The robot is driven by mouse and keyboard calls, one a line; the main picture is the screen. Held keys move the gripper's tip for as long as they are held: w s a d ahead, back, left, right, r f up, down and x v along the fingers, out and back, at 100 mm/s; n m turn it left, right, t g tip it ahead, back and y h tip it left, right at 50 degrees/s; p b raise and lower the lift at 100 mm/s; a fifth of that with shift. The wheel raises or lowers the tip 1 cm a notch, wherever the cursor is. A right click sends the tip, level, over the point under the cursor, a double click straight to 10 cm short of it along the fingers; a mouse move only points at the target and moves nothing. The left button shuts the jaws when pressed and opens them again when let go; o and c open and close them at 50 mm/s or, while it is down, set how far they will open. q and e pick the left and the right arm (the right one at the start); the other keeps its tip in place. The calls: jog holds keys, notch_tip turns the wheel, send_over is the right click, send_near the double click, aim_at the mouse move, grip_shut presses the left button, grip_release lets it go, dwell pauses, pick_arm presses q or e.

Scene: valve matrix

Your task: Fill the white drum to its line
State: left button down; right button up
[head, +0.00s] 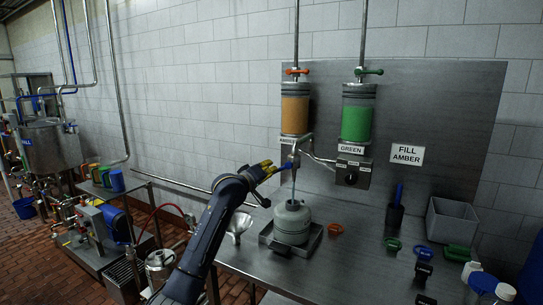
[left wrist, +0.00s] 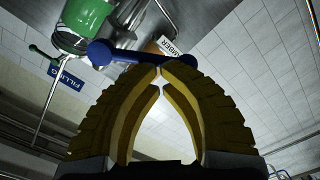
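The white drum (head: 292,222) stands upright on a metal platform (head: 312,243) on the steel bench, under the filling spout (head: 294,160). A thin pale line runs from the spout to the drum's mouth; I cannot tell if it is liquid or tube. The drum's fill line is too small to make out. My left gripper (head: 272,171) is at the spout's blue handle (head: 288,166). In the left wrist view its yellow fingertips (left wrist: 160,70) meet at the blue handle (left wrist: 105,53), which crosses just beyond them. I cannot tell whether they touch it. My right gripper is not in view.
Above hang an amber tank (head: 295,115) with a red valve handle (head: 297,71) and a green tank (head: 357,120) with a green one (head: 369,71). A sign (head: 407,154) reads "FILL AMBER".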

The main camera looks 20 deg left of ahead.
pick_arm(q)
jog(key=s+a+r, duration=0.2)
jog(key=s, duration=0.3)
jog(key=s+a+r, duration=0.1)
jog(key=s+a, duration=0.1)
jog(key=s, duration=0.3)
jog(key=shift+a+r, duration=0.25)
jog(key=shift+r, duration=0.15)
dwell(1.1)
